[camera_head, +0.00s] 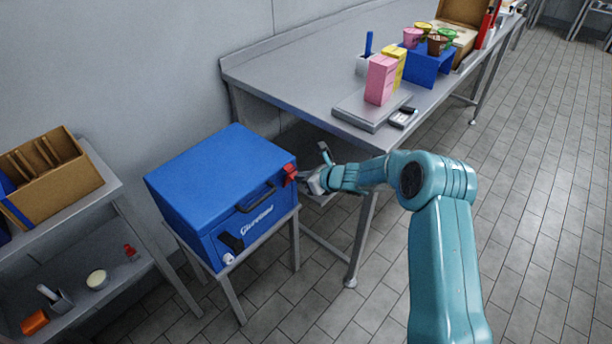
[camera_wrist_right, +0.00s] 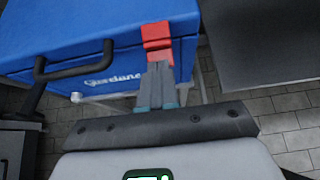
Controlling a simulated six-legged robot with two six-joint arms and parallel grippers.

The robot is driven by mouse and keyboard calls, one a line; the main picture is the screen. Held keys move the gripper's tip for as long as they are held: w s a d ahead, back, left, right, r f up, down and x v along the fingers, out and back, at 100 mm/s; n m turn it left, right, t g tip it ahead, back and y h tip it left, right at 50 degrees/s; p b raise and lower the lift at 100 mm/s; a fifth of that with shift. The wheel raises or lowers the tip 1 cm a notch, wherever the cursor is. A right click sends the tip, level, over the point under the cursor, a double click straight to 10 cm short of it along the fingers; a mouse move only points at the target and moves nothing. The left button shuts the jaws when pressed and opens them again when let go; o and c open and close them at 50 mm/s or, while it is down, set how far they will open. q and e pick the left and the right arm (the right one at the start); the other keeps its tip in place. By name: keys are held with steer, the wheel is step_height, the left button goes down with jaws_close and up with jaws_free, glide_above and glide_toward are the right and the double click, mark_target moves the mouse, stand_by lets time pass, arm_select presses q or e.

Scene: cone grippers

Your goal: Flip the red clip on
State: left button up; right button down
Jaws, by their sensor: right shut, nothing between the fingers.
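The red clip (camera_head: 290,173) sits at the upper right corner of the front of a blue box (camera_head: 221,168). In the right wrist view the red clip (camera_wrist_right: 157,38) has an upper and a lower red part on the box's edge. My right gripper (camera_head: 307,180) is right beside the clip. In the right wrist view its shut fingers (camera_wrist_right: 158,80) point at the clip's lower part, with nothing between them. I cannot tell whether the fingertips touch the clip. My left gripper is not in view.
The box has a black handle (camera_head: 255,197) and stands on a grey stand (camera_head: 238,303). A steel table (camera_head: 290,75) with several cups and cartons stands behind. A shelf (camera_head: 108,190) with a cardboard box (camera_head: 60,180) is at left. The tiled floor at right is clear.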

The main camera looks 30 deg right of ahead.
steer(key=shift+w+a+r, duration=0.15)
steer(key=shift+w, duration=0.15)
steer(key=shift+r, duration=0.1)
steer(key=shift+r+p, duration=0.55)
steer(key=shift+r, duration=0.2)
steer(key=shift+f, duration=0.1)
